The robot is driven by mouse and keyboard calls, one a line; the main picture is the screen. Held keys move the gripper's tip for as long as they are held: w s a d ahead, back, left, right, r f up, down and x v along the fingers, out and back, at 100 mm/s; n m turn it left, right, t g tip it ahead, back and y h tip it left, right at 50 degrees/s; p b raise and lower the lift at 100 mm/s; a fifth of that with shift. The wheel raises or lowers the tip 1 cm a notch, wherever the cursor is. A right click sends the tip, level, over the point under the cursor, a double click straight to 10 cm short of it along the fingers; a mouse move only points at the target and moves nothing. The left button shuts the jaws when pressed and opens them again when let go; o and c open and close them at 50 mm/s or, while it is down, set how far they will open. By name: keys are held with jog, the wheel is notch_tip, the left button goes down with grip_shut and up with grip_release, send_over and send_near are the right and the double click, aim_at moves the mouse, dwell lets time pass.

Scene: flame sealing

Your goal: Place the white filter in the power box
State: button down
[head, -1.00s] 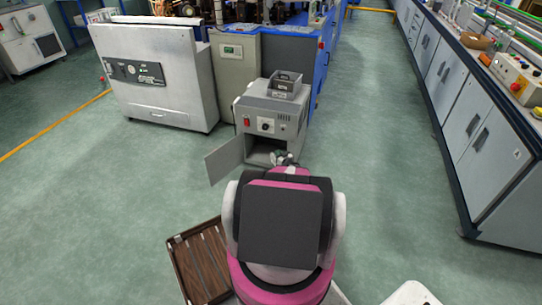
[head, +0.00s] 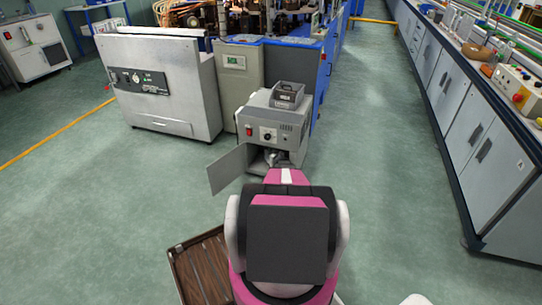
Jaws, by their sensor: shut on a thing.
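The power box (head: 287,118) is a grey cabinet with a red switch and a dark knob on its front. Its door (head: 228,168) hangs open to the left, and the lower compartment is dark inside. My gripper (head: 271,156) is small in the view, at the mouth of that compartment, at the end of my pink and white arm. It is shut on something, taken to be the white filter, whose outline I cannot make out. My arm hides the lower part of the opening.
A small grey open bin (head: 288,95) sits on top of the power box. A brown slatted tray (head: 203,262) lies at lower left beside my body. A white cabinet (head: 160,90) stands back left, and a long bench (head: 470,120) runs along the right. The floor between is clear.

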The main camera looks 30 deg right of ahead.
jog(key=shift+w+f, duration=0.1)
jog(key=shift+w, duration=0.45)
jog(key=shift+f, duration=1.65)
jog(key=shift+f, duration=0.15)
jog(key=c, duration=1.2)
grip_release()
